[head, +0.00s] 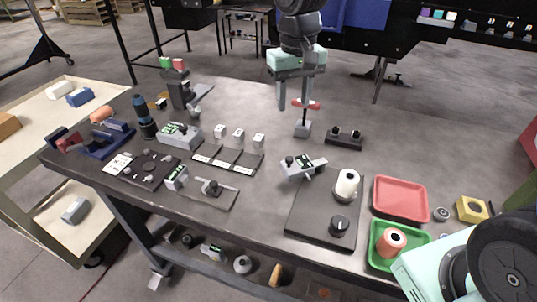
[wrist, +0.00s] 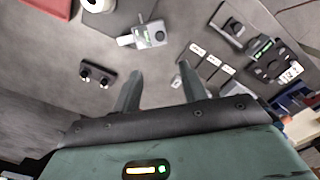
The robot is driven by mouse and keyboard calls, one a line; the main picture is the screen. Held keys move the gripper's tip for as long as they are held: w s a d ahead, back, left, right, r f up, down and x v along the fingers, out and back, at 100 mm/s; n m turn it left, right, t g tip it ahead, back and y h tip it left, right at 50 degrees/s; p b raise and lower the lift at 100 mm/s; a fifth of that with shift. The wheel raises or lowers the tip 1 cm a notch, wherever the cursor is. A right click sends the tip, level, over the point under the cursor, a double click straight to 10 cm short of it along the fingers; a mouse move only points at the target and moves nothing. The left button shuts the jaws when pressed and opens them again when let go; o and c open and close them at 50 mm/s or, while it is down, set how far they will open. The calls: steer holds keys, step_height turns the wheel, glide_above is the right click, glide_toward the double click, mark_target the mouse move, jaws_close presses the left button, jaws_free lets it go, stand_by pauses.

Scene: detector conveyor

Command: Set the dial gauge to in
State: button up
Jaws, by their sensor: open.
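Several small grey instruments with green displays lie on the dark table; I cannot tell for certain which is the dial gauge, and their markings are too small to read. One instrument (head: 302,165) lies at the table's middle, left of the white roll, and also shows in the wrist view (wrist: 148,36). Another instrument (head: 178,135) lies further left, and a third (head: 176,177) stands near the front left. My gripper (head: 293,106) is open and empty above the table's far side, apart from all of them. Its two fingers also show in the wrist view (wrist: 159,70).
A stand with a red top (head: 303,129) is close to my gripper. A two-knob block (head: 344,138) is to its right. A black plate (head: 310,223) bears the white roll (head: 347,184). A red tray (head: 400,198) and green tray (head: 380,262) lie at the right.

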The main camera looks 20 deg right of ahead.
mark_target(290, 158)
step_height(290, 158, down, 17)
steer(key=p, duration=0.3)
steer(key=shift+s+p, duration=0.1)
steer(key=shift+p, duration=0.25)
steer(key=shift+c, duration=0.3)
jaws_close()
